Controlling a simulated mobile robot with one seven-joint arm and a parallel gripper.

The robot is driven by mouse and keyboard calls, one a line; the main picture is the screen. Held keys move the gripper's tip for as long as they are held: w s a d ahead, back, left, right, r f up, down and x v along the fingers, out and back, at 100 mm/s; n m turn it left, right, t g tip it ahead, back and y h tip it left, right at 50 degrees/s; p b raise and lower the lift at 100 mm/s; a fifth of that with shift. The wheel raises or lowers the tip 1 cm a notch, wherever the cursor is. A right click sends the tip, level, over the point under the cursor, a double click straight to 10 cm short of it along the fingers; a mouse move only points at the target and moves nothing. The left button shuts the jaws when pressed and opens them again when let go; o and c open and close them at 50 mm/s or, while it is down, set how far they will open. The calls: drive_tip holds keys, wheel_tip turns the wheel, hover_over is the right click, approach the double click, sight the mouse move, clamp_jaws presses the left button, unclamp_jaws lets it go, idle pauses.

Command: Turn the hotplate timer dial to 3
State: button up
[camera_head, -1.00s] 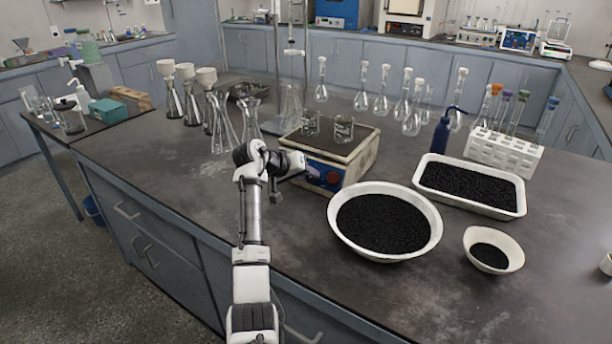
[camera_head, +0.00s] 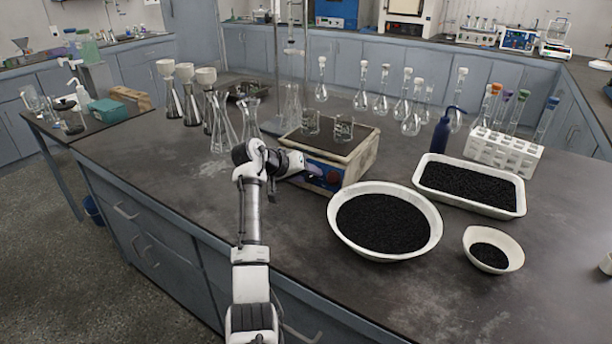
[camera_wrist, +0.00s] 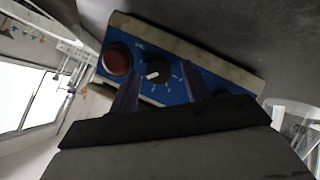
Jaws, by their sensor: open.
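The hotplate (camera_head: 341,157) stands on the bench with a blue front panel and a dark top. In the wrist view its panel (camera_wrist: 147,31) looks tilted and carries a black timer dial (camera_wrist: 158,71) with a white pointer, and a red knob (camera_wrist: 117,60) beside it. White marks ring the dial, too small to read. My gripper (camera_wrist: 160,92) is open, its two dark fingers reaching toward the panel on either side of the dial's lower part. Whether they touch it I cannot tell. In the head view my gripper (camera_head: 308,172) is at the panel, and my wrist hides its left part.
Two beakers (camera_head: 343,127) stand on the hotplate. A large white bowl (camera_head: 436,240) of black granules stands close on its right, with a white tray (camera_head: 520,205) behind. Erlenmeyer flasks (camera_head: 222,138) stand to the left. The bench front left of my arm is clear.

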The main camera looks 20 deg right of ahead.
drive_tip(key=b+v, duration=0.2)
drive_tip(key=v, duration=1.1)
drive_tip(key=shift+a+r, duration=0.15)
drive_tip(key=shift+r, duration=0.05)
